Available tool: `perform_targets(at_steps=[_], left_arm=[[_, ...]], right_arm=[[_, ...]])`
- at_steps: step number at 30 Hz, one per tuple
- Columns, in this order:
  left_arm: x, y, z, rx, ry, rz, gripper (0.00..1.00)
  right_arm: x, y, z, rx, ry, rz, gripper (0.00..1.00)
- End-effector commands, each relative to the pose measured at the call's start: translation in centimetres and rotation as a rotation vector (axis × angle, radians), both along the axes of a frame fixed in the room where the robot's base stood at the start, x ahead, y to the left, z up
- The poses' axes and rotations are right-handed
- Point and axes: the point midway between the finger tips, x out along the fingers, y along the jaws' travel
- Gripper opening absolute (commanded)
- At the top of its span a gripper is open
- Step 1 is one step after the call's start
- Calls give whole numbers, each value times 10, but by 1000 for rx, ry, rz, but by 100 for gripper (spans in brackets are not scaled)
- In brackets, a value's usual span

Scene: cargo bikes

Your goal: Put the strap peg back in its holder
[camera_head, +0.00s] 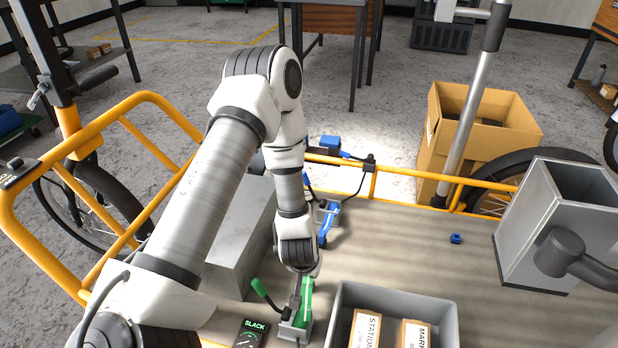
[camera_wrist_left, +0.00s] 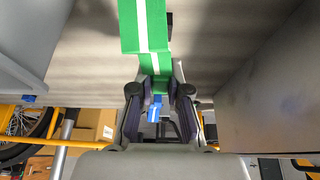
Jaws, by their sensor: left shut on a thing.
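A green strap with a white stripe (camera_head: 306,295) rises from a grey metal base with a green lever (camera_head: 264,292) on the cargo deck. My left gripper (camera_head: 307,272) points down over it. In the left wrist view the strap (camera_wrist_left: 150,35) runs in between the fingers of my left gripper (camera_wrist_left: 160,100), which is shut on it. I cannot make out a separate peg in the grip. A small blue piece (camera_head: 456,239) stands alone on the deck to the right. A blue buckle (camera_head: 328,212) lies behind my wrist. My right gripper is out of view.
A grey crate (camera_head: 455,318) with cartons stands right of the strap base. A grey metal block (camera_head: 235,255) is close on the left. A "SLACK" gauge (camera_head: 252,332) sits in front. Orange rails (camera_head: 410,175) edge the deck.

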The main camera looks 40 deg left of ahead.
Motion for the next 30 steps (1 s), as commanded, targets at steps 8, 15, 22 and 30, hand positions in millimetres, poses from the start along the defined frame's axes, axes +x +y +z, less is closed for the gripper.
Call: perform_targets(at_steps=[8, 15, 22, 30], left_arm=[[0, 0, 0, 0, 0, 0, 0], [0, 0, -5, 0, 0, 0, 0], [0, 0, -10, 0, -1, 0, 0], [0, 0, -16, 0, 0, 0, 0]], right_arm=[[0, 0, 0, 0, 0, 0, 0], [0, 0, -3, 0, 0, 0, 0], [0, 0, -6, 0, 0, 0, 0], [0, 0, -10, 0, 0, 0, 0]])
